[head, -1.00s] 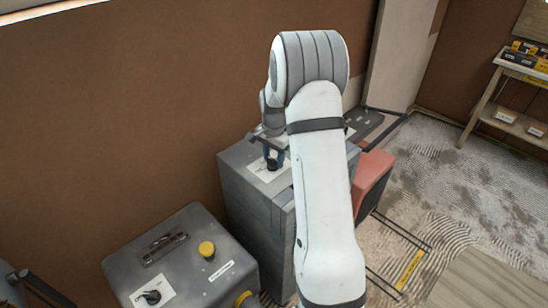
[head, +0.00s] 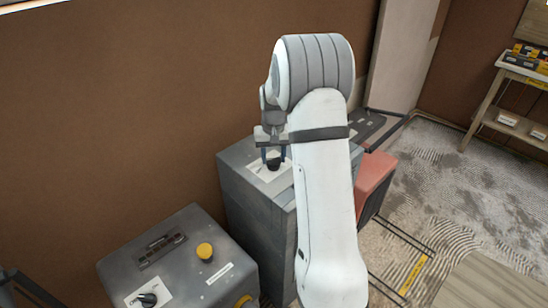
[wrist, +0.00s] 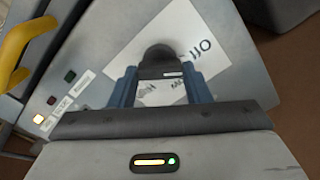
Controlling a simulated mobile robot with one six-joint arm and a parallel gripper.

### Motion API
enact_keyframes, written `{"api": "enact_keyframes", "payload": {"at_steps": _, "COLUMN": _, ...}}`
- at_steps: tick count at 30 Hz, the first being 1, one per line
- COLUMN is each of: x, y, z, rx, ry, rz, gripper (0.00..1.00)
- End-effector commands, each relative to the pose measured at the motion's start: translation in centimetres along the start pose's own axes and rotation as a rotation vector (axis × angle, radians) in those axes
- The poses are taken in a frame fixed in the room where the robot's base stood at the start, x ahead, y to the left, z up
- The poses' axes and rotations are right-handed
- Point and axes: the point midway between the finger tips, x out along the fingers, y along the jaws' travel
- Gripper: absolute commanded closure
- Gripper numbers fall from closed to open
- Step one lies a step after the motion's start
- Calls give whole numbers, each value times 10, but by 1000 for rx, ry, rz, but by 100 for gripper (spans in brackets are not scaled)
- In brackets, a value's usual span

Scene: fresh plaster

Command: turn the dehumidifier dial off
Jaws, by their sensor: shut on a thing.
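A black dial (head: 273,163) stands on a white label on top of a tall grey cabinet (head: 240,180), against the brown wall. In the wrist view the dial (wrist: 158,58) sits between the two blue fingers of my gripper (wrist: 160,84), which is shut on it. The label (wrist: 205,45) reads OFF upside down to the upper right of the dial. Other lettering lies nearer the gripper, partly hidden. A small pale mark shows on the dial's near side. My gripper also shows in the head view (head: 274,154), pointing down onto the dial.
A lower grey box (head: 185,255) with another black dial (head: 147,299) and yellow knobs stands at front left. A red box (head: 374,178) is right of the cabinet. In the wrist view, a yellow handle (wrist: 22,45) and small indicator lights (wrist: 55,101) lie left.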

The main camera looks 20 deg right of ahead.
Motion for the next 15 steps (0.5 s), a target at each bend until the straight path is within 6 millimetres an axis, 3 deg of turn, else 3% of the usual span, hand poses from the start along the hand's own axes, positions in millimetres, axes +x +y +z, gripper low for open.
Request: {"api": "enact_keyframes", "payload": {"at_steps": 15, "x": -2, "y": -1, "z": -2, "rx": -138, "ry": 7, "rz": -1, "gripper": 79}}
